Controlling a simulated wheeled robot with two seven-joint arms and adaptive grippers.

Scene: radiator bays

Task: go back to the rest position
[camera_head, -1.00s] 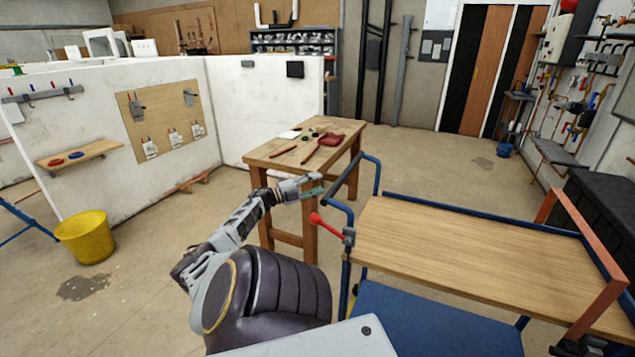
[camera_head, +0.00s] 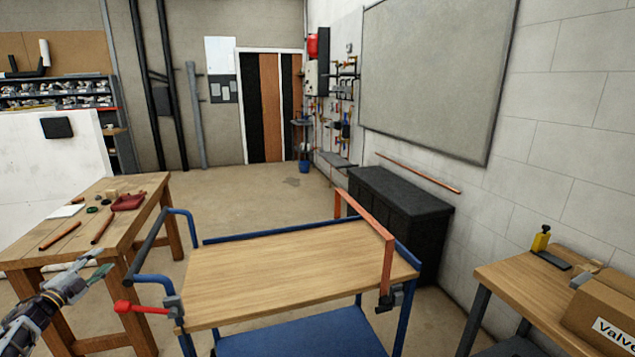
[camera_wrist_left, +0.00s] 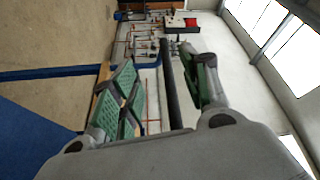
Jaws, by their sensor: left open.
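My left gripper (camera_head: 92,275) shows at the lower left of the head view, in front of the wooden workbench and left of the trolley handle. Its jaws are open, and I see nothing held between them. In the left wrist view its green-padded fingers (camera_wrist_left: 165,85) stand apart, with a dark bar visible in the gap behind them. I cannot tell how far the bar is from the fingers. My right gripper is in neither view.
A blue trolley with a bare wooden top (camera_head: 290,272) stands in front. The workbench (camera_head: 125,225) holds copper pipes and a red item. A black chest (camera_head: 400,210) and a table (camera_head: 510,285) with boxes stand right. Open floor lies behind the trolley.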

